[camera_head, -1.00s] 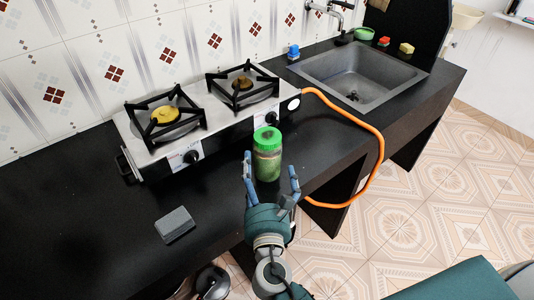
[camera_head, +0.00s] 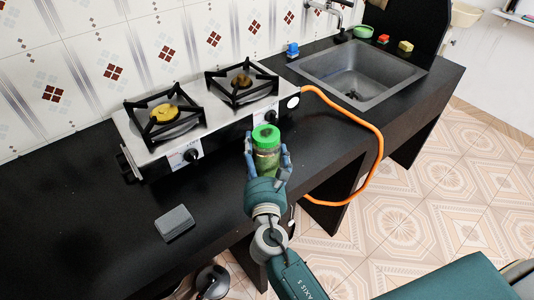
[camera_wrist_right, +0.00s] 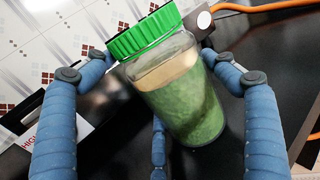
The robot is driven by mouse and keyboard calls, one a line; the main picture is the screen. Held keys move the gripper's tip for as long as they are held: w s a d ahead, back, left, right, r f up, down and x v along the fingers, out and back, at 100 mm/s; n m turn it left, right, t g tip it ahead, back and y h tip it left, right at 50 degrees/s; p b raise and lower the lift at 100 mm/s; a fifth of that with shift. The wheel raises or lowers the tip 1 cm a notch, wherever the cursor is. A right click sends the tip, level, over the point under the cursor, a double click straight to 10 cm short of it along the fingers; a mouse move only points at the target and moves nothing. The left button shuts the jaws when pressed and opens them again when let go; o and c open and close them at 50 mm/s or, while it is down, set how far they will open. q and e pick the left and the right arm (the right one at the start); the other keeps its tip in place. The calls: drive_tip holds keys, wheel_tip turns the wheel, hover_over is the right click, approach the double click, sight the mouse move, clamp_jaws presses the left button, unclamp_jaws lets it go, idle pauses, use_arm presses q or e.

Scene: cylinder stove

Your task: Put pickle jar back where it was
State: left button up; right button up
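The pickle jar (camera_head: 266,159), clear with a bright green lid and green contents, stands upright on the black counter in front of the stove's right end. My right gripper (camera_head: 266,140) reaches around it from the front, with a blue finger on each side. In the right wrist view the jar (camera_wrist_right: 185,95) sits between the spread fingers of the gripper (camera_wrist_right: 165,75). Dark gaps show between the side fingers and the glass, so the gripper looks open. The jar's base is hidden by the hand in the head view. My left gripper is not in view.
A two-burner stove (camera_head: 190,152) stands behind the jar. An orange hose (camera_head: 381,140) curves over the counter's front edge at right. A grey block (camera_head: 174,223) lies at front left. A sink (camera_head: 357,75) is at back right.

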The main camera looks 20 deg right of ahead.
drive_tip(key=c, duration=0.7)
drive_tip(key=shift+r, duration=0.15)
drive_tip(key=shift+c, duration=0.8)
wheel_tip(320, 180, up, 19)
drive_tip(key=p, duration=0.8)
drive_tip(key=s+d+f+n+y, duration=0.1)
drive_tip(key=s+y, duration=0.1)
drive_tip(key=s, duration=0.5)
drive_tip(key=s+d+f+n+y, duration=0.1)
drive_tip(key=s+d+y, duration=0.1)
drive_tip(key=s, duration=0.5)
drive_tip(key=shift+s+f+n+t, duration=0.15)
drive_tip(key=shift+n+t, duration=0.15)
drive_tip(key=shift+n, duration=0.1)
